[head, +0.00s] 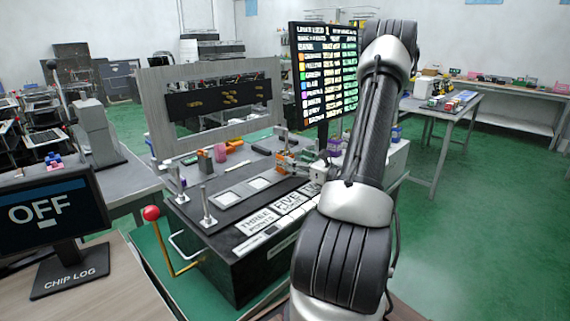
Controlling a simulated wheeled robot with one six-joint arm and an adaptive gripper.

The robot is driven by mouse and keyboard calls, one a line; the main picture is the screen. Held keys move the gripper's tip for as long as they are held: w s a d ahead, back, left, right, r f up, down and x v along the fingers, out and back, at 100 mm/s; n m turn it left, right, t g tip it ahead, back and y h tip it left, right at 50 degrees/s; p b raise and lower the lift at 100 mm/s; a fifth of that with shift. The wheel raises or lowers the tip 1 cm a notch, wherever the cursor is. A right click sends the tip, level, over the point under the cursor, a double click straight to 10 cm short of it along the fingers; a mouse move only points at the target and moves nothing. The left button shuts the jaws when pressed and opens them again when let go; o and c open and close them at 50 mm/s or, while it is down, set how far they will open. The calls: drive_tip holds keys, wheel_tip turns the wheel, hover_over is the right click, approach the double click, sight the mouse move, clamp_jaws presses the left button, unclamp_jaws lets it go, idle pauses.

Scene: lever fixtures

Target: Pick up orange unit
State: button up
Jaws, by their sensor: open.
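A small orange part (283,157) shows among grey and metal pieces on the dark top of the bench (222,226), just left of my arm. It is too small to make out its shape or to be sure it is the orange unit. My arm rises through the right middle of the head view and covers part of the bench's right side.
A grey framed panel (155,110) and a list screen (340,75) stand behind. A red-knobbed lever (151,213) sticks out front left. Green floor is clear at right.

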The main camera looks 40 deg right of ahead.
sight(290, 156)
drive_tip(key=w, duration=0.4)
drive_tip(key=w+a, duration=0.1)
drive_tip(key=w, duration=0.1)
drive_tip(key=shift+w+r, duration=0.1)
drive_tip(key=shift+r, duration=0.1)
drive_tip(key=c, duration=1.2)
